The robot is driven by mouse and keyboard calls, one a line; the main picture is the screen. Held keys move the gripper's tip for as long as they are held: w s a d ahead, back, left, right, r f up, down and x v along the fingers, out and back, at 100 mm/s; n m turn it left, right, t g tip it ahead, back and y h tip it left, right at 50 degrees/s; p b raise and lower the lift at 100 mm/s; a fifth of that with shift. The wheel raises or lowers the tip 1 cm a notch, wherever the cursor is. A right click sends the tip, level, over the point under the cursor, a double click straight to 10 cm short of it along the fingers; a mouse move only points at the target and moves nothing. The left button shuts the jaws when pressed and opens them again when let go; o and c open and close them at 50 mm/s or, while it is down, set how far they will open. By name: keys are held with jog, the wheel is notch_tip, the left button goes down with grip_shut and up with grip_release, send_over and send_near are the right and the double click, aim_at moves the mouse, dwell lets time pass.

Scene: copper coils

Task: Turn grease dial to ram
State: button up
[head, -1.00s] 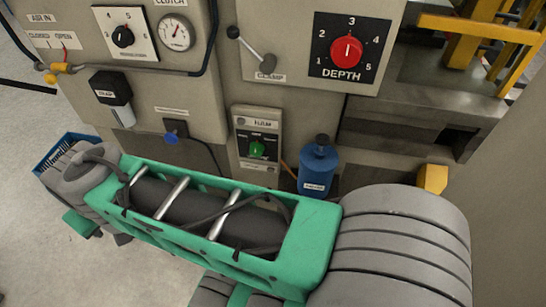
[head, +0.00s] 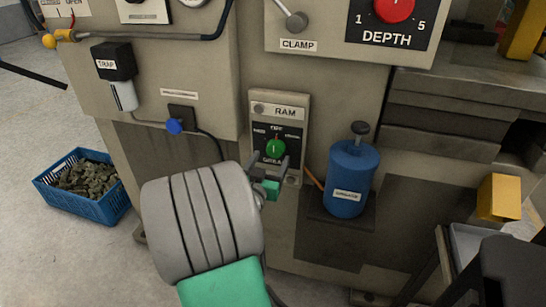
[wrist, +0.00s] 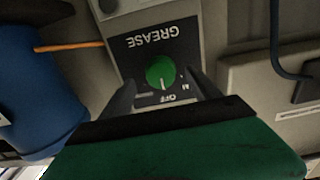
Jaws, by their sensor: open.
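The green grease dial (head: 275,148) sits on a black plate on the grey panel labelled RAM (head: 284,111). In the wrist view the dial (wrist: 160,72) appears upside down, with GREASE above it and OFF below. Its white pointer line points toward OFF. Other small position marks are partly hidden or too blurred to read. My gripper (head: 269,170) is in front of the panel's lower part, its dark fingers apart. In the wrist view the fingers of my gripper (wrist: 165,97) stand on either side of and just below the dial, with a gap around it.
A blue bottle (head: 346,185) stands right of the panel, with an orange tube beside it. The red DEPTH dial (head: 394,8) and the CLAMP lever (head: 293,18) are above. A blue crate (head: 86,188) is on the floor.

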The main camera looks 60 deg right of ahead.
aim_at(274, 153)
jog(key=d, duration=0.3)
jog(key=shift+w+d, duration=0.2)
jog(key=shift+w, duration=0.05)
jog(key=shift+c, duration=0.2)
jog(key=c, duration=1.3)
jog(key=shift+n, duration=0.3)
jog(key=n+p, duration=0.1)
jog(key=n, duration=0.4)
jog(key=shift+r, duration=0.1)
jog(key=n+p, duration=0.1)
jog(key=n, duration=0.5)
jog(key=shift+s+p, duration=0.1)
jog(key=shift+p, duration=0.25)
jog(key=shift+n, duration=0.3)
